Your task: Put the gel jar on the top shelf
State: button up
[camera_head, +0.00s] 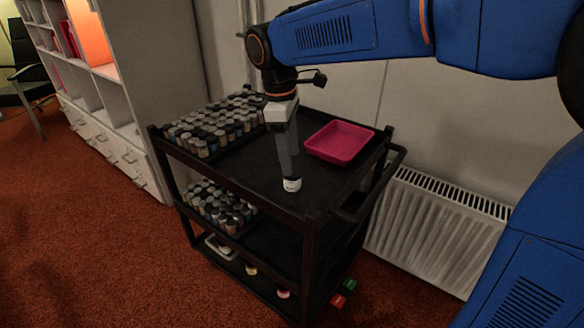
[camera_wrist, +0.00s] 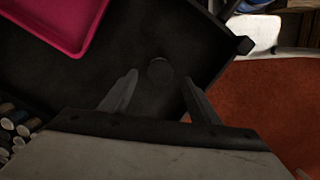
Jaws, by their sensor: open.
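A small jar with a pale lid (camera_head: 292,185) stands upright on the top shelf (camera_head: 262,180) of a black cart, near its front edge. I take it for the gel jar; its label is not readable. My gripper (camera_head: 290,174) points down at it and hides part of it in the head view. In the wrist view the jar is a dark round top (camera_wrist: 159,69) between the tips of my open gripper (camera_wrist: 161,79), with gaps on both sides. I see no finger closed on it.
A pink tray (camera_head: 339,142) lies right of my gripper on the top shelf. Many jars (camera_head: 214,124) crowd its left side, more (camera_head: 217,207) fill the middle shelf. A few containers (camera_head: 251,269) stand on the bottom shelf. A radiator (camera_head: 432,230) is at right.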

notch_tip(320, 180, up, 6)
jog(key=s+d+f+m+t+y, duration=0.1)
jog(key=s+d+m, duration=0.3)
jog(key=d, duration=0.5)
jog(key=s+d+f+m+t, duration=0.1)
jog(key=s+d+m, duration=0.25)
jog(key=d, duration=0.45)
jog(key=s+d+f+m+t, duration=0.3)
jog(key=s+d+f+m, duration=0.5)
jog(key=s, duration=0.5)
notch_tip(320, 180, down, 2)
jog(key=d, duration=0.3)
jog(key=shift+s+f, duration=0.2)
jog(key=shift+f, duration=0.05)
jog(key=shift+c, duration=0.5)
